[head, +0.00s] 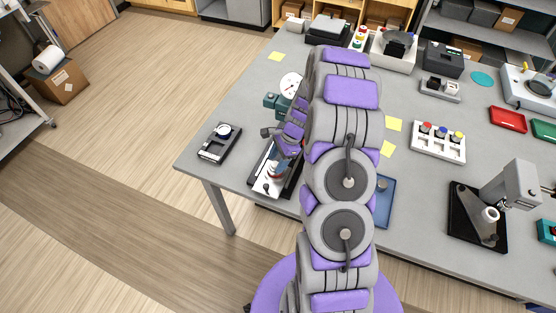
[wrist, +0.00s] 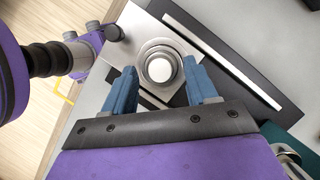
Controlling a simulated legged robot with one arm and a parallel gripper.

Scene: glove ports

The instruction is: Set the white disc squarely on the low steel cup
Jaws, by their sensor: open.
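In the wrist view a white disc (wrist: 160,69) shows as a pale round top at the centre of round steel rings, which look like the low steel cup (wrist: 146,51). The disc looks about centred; I cannot tell whether it lies flat. My gripper (wrist: 162,82) is open, with one blue finger on each side of the disc and a gap visible on both sides. In the head view my gripper (head: 275,172) points down over the fixture, and my arm hides most of the cup and disc there.
The cup stands on a light plate on a black base (head: 259,177) near the table's front edge. A dark device with a round white top (head: 223,131) stands to its left. A blue tray (head: 384,205) lies right of my arm. A dial gauge (head: 291,86) stands behind.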

